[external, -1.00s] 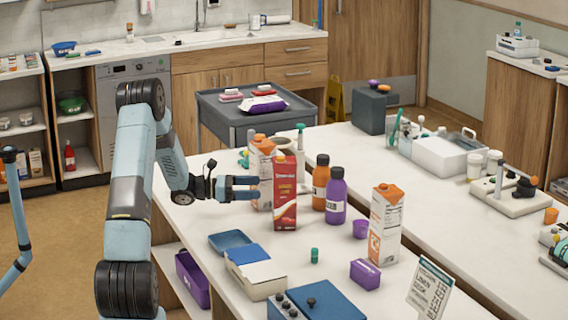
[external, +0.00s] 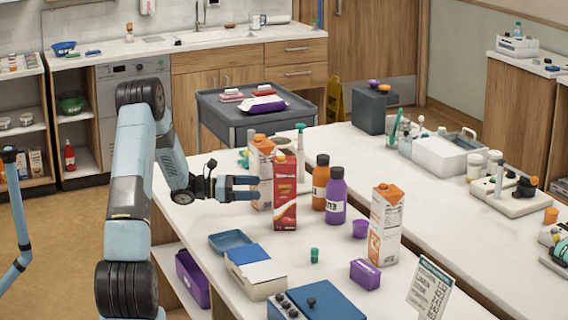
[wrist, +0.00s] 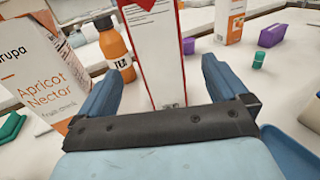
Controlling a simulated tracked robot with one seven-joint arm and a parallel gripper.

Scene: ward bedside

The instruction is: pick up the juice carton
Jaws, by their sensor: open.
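A tall red carton (external: 285,196) stands upright on the white counter, in front of my gripper's fingertips. In the wrist view its white side panel with red edges (wrist: 155,55) shows between the fingers, with gaps on both sides. My gripper (external: 245,188) is open and level, with blue fingers; it also shows in the wrist view (wrist: 160,82). A white and orange apricot nectar carton (external: 262,165) stands behind the fingers; it is at the left in the wrist view (wrist: 35,75). Another orange and white carton (external: 385,225) stands farther right.
An orange bottle (external: 320,180) and a purple bottle (external: 336,203) stand right of the red carton.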

